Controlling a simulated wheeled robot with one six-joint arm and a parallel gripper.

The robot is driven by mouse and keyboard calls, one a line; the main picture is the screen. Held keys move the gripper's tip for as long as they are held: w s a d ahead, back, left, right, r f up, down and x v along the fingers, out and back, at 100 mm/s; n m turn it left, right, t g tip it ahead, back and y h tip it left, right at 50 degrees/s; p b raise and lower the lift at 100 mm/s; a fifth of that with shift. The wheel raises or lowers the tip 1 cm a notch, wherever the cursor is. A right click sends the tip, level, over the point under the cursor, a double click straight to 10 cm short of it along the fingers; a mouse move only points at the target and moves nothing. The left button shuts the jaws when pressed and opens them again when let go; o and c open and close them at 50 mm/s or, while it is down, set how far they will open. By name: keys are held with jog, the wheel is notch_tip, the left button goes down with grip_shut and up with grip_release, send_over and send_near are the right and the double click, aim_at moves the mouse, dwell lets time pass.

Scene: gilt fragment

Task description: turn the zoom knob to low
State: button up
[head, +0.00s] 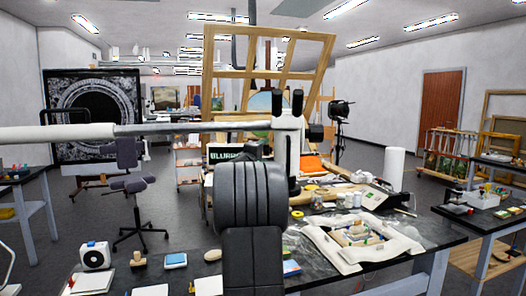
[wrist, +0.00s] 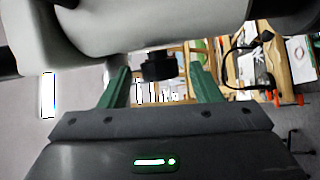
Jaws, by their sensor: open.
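A white microscope body (head: 288,150) with black eyepieces hangs on a long horizontal boom (head: 190,129). A small black knob (head: 315,131) sticks out on its right side. In the wrist view a pale grey body (wrist: 110,30) fills the top, with a black knob (wrist: 158,66) below it. I cannot tell for sure whether this is the same knob, and no zoom marking is readable. My gripper (wrist: 160,78) is open, with one green finger on each side of this knob and visible gaps to it.
A dark workbench (head: 440,236) holds a white tray-like frame (head: 345,255) with small items, jars, a white roll (head: 394,170) and a white device. A wooden frame stands behind the microscope. A stool (head: 135,190) is at left. Floor is open on the left.

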jog(key=c, duration=1)
jog(key=shift+r, duration=0.1)
jog(key=shift+r+p, duration=0.1)
jog(key=shift+p, duration=0.4)
jog(key=shift+w+r+n+g+y+p, duration=0.15)
jog(key=shift+r+n+g+y+p, duration=0.3)
jog(key=shift+g+p, duration=1.35)
jog(key=shift+w+r+n+g+y+p, duration=0.15)
jog(key=shift+n+g+y+p, duration=0.5)
jog(key=shift+g+p, duration=1.1)
jog(key=shift+w+r+n+g+y+p, duration=0.35)
jog(key=shift+n+g+p, duration=0.35)
jog(key=shift+g+p, duration=1.05)
jog(key=shift+s+f+g, duration=0.1)
jog(key=shift+s+g, duration=0.05)
jog(key=shift+g, duration=0.15)
